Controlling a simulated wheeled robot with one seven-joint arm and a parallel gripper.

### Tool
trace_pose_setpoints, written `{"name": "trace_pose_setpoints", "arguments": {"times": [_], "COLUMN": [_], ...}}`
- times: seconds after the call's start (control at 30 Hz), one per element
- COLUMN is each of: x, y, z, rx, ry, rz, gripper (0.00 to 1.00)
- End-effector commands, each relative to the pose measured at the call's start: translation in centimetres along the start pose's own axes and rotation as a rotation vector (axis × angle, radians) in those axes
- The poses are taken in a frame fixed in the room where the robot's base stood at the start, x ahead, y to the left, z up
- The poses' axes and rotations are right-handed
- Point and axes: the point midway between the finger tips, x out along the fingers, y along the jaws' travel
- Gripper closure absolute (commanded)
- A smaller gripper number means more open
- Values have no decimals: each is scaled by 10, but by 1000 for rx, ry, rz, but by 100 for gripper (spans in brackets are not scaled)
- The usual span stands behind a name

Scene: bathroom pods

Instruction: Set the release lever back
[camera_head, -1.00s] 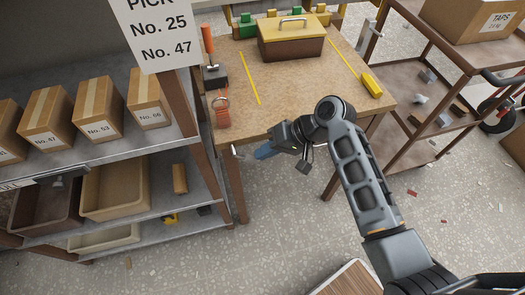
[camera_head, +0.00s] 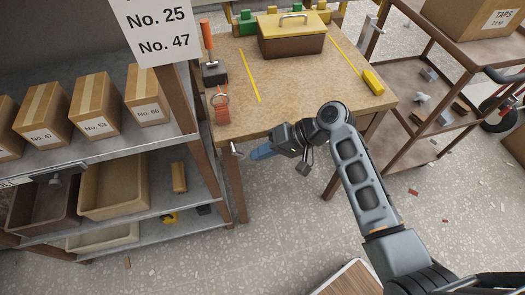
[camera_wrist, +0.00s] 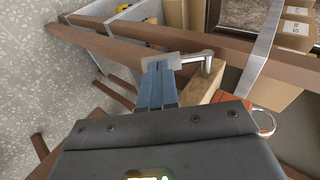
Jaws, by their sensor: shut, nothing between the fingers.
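A small silver lever (camera_head: 236,150) sticks out below the table's front edge, near its left leg. In the wrist view the silver lever (camera_wrist: 203,60) shows as a bent metal handle just beyond and right of my fingertips. My gripper (camera_head: 256,153) is shut and empty, its blue fingers pointing left at the lever from the right. In the wrist view the tips of my gripper (camera_wrist: 157,70) overlap a pale grey piece by the lever; I cannot tell whether they touch. An upright orange-handled lever (camera_head: 206,38) on a dark block stands at the table's left edge.
The table (camera_head: 300,95) carries a yellow-lidded toolbox (camera_head: 290,40) and a yellow block (camera_head: 373,82). A shelf with boxes and bins (camera_head: 115,195) stands left. A brown cart (camera_head: 425,110) stands right.

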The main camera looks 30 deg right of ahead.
Motion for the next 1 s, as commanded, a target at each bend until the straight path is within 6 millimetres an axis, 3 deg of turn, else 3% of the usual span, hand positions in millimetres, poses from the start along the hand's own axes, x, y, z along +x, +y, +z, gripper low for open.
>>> {"name": "trace_pose_setpoints", "arguments": {"times": [0.3, 0.7, 1.0], "x": [22, 40, 47], "y": [16, 17, 14], "z": [5, 8, 10], "rx": [54, 112, 111], "ry": [-1, -2, -2], "rz": [-255, -556, -562], "gripper": [100, 100, 100]}}
